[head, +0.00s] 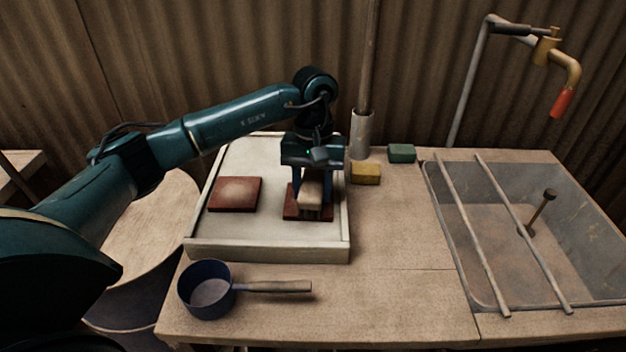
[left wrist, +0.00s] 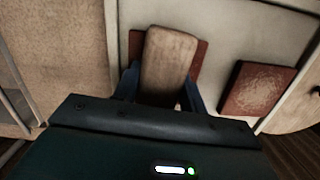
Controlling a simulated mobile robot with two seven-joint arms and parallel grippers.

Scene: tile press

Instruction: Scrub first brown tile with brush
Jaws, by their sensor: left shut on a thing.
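My left gripper (head: 311,190) is shut on a brush with a wooden back (head: 312,194). The brush is over a brown tile (head: 293,207) in the right part of a pale tray (head: 265,246); its lower side seems to touch the tile, but the contact is hidden. In the left wrist view the brush (left wrist: 168,62) covers most of that tile (left wrist: 199,56). A second brown tile (head: 235,194), with a paler patch on top, lies to the left in the tray; it also shows in the left wrist view (left wrist: 257,89). My right gripper is out of view.
A blue saucepan (head: 207,290) stands in front of the tray, handle to the right. A yellow sponge (head: 365,173) and a green block (head: 401,153) lie behind right, near an upright pole (head: 362,135). A sink (head: 590,235) with two bars is at right. The middle counter is clear.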

